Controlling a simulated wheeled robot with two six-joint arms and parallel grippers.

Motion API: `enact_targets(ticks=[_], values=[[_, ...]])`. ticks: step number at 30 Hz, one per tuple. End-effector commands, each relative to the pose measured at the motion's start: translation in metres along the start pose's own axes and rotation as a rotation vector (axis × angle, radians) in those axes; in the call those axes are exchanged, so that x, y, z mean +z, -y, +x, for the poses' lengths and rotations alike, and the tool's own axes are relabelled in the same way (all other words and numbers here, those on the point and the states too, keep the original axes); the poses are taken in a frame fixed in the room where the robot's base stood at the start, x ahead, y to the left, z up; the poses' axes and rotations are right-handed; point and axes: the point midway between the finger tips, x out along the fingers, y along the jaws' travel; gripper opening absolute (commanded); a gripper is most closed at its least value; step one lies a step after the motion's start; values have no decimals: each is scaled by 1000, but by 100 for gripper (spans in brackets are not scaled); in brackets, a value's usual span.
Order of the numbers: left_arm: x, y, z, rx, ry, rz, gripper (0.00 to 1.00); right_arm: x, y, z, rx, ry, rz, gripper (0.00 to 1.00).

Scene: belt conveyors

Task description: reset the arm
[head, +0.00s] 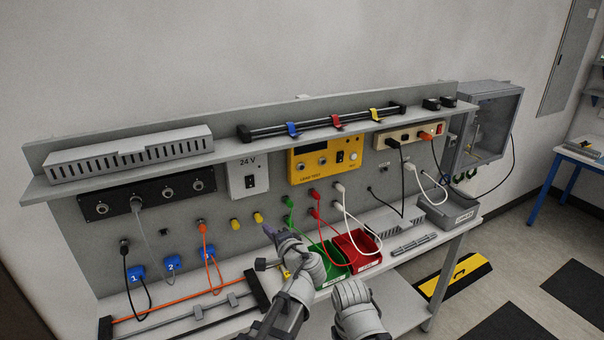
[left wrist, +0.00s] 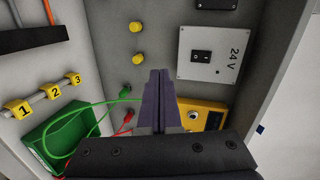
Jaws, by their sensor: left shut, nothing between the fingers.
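My left gripper (head: 268,231) is in front of the panel, near the green bin, with its dark fingers pointing up and left. In the left wrist view, its two fingers (left wrist: 157,88) are together, with nothing between them. They show in front of the panel between the yellow knobs (left wrist: 137,43) and the yellow test unit (left wrist: 200,115); I cannot tell the exact gap to the panel. Part of my right arm shows at the bottom middle of the head view, but its gripper is not visible.
A green bin (head: 331,254) and a red bin (head: 366,263) stand on the bench near my left gripper. Green, red and white cables hang from the panel there. A grey bin (head: 449,216) stands at the right end.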

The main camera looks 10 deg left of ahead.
Motion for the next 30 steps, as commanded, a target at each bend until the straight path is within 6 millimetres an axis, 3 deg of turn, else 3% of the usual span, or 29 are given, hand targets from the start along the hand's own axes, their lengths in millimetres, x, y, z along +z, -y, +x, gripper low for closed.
enact_targets(ticks=[5, 9, 13, 16, 20, 30], values=[[40, -88, -35, 341, 170, -205, 0, 0, 1, 7, 0, 0, 0, 50], [59, -158, -87, 656, 310, -316, 0, -1, 1, 11, 0, 0, 0, 50], [66, -202, -142, 909, 411, -360, 0, -1, 1, 14, 0, 0, 1, 50], [68, -221, -176, 1053, 463, -367, 0, -1, 2, 15, 0, 0, 1, 50], [69, -232, -203, 1164, 500, -365, 0, -1, 2, 16, 0, 0, 1, 50], [69, -234, -212, 1201, 511, -364, 0, -1, 2, 16, 0, 0, 1, 50]])
